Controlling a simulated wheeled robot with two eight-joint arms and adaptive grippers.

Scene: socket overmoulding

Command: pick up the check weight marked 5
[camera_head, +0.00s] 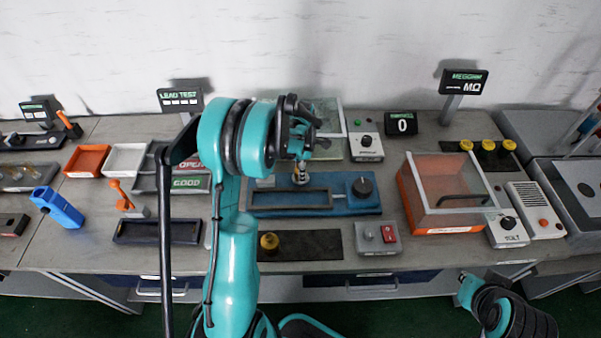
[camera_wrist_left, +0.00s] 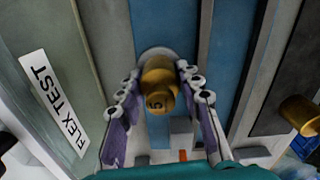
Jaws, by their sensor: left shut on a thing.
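My left gripper (camera_head: 300,158) is over the blue test fixture at the middle of the bench, pointing down. In the left wrist view its two fingers (camera_wrist_left: 161,110) are shut on a brass check weight (camera_wrist_left: 159,82). The weight has a small dark mark on its end that I cannot read surely. In the head view this weight (camera_head: 301,176) shows partly below the fingers, above or at the back part of the blue fixture (camera_head: 300,211); I cannot tell whether it touches. Part of my right arm shows at the bottom right; its fingers are unclear.
Another brass weight (camera_head: 269,241) stands on a dark mat (camera_head: 315,245) in front of the fixture; it also shows in the left wrist view (camera_wrist_left: 300,113). A clear-lidded orange box (camera_head: 445,195) stands to the right.

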